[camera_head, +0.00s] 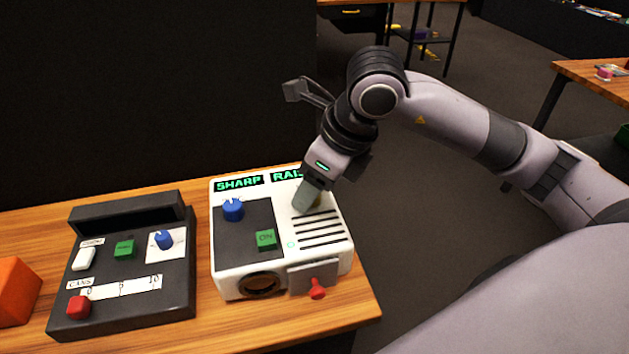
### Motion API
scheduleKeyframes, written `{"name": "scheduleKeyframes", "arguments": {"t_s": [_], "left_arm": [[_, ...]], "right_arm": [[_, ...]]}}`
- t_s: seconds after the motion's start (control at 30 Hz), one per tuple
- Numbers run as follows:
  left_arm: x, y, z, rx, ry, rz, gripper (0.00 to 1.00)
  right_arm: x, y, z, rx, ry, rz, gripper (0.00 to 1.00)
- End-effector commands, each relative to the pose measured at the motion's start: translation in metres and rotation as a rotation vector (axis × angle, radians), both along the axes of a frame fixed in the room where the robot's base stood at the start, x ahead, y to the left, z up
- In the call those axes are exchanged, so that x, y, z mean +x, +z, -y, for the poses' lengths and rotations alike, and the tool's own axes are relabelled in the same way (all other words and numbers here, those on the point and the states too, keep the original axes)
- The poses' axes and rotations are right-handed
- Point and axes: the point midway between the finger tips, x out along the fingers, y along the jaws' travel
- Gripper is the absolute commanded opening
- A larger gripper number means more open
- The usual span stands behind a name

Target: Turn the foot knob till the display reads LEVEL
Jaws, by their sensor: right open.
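A white projector-like box (225,268) stands on the wooden table. Its left green display (239,183) reads SHARP. Its right display (286,175) shows RAI, with the rest hidden behind my right gripper. My right gripper (306,198) is open and points down at the right part of the box top, below the right display. A small brownish part (317,203), perhaps the foot knob, shows beside the fingers and is mostly hidden; I cannot tell whether they touch it. A blue knob (233,209) sits on the dark panel, left of the gripper. My left gripper is out of view.
A green ON button (265,239), a round lens (259,285) and a red-tipped lever (317,291) are on the box. A dark control panel (122,312) with buttons and a slider stands to its left. An orange block (16,291) lies at the far left.

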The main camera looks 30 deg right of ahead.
Motion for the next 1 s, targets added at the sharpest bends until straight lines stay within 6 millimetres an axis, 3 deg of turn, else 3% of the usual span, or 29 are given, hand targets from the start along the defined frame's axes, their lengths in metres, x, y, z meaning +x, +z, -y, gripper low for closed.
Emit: {"name": "scheduleKeyframes", "arguments": {"t_s": [0.13,0.53,1.0], "left_arm": [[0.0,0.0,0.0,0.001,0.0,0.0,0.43],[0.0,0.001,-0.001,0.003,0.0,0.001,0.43],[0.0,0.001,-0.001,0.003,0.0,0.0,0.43]], "right_arm": [[-0.002,0.009,0.002,0.0,0.0,0.002,0.56],[-0.021,0.062,0.015,0.0,-0.001,0.003,0.56],[-0.023,0.066,0.016,-0.001,0.0,0.001,0.56]]}}
